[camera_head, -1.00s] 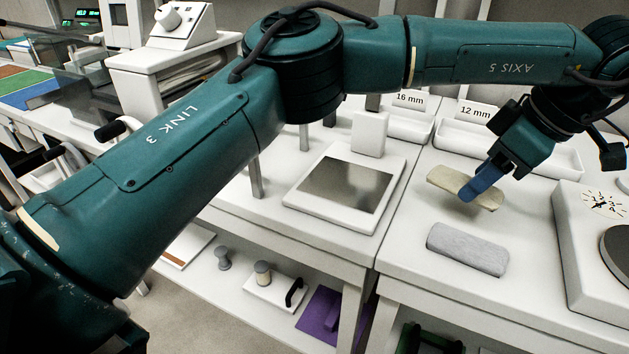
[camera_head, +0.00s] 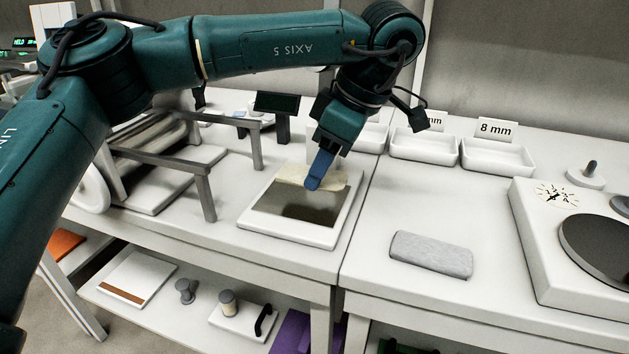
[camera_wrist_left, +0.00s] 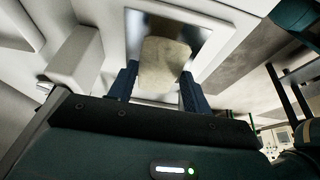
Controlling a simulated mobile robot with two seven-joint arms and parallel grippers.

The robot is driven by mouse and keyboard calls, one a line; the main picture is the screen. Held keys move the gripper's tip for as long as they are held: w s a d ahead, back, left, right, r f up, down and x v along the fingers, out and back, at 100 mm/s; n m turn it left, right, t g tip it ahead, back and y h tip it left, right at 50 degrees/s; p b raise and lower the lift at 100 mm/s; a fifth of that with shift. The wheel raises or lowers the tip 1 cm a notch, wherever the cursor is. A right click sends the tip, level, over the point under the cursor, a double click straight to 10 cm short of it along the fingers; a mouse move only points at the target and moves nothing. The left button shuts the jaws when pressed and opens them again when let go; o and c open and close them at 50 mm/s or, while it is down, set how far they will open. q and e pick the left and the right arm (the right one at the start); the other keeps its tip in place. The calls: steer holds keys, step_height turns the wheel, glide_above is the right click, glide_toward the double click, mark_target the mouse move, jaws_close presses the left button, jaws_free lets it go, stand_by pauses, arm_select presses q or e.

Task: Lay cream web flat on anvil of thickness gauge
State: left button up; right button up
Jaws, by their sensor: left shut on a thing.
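The cream web (camera_head: 293,174) is a short pale strip held in my left gripper (camera_head: 315,184). The gripper's blue fingers are shut on it from above, hiding its middle. The web is over the back part of the steel plate (camera_head: 305,208) of a white square instrument; I cannot tell whether it touches. In the left wrist view the web (camera_wrist_left: 164,64) shows between the two fingers with the plate beyond. My right gripper is not in view.
A grey slab (camera_head: 431,254) lies on the bench between the two instruments. White trays (camera_head: 497,158) labelled by thickness stand at the back. A grey metal frame (camera_head: 205,190) stands left of the square instrument. The bench behind the slab is clear.

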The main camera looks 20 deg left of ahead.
arm_select(q)
steer(key=shift+a, duration=0.55)
steer(key=f, duration=0.3)
steer(key=shift+a+f+b, duration=0.15)
steer(key=shift+a+b, duration=0.05)
steer(key=shift+b, duration=0.1)
steer(key=shift+f, duration=0.1)
steer(key=shift+f, duration=0.1)
steer(key=o, duration=1.1)
steer(key=shift+c, duration=0.2)
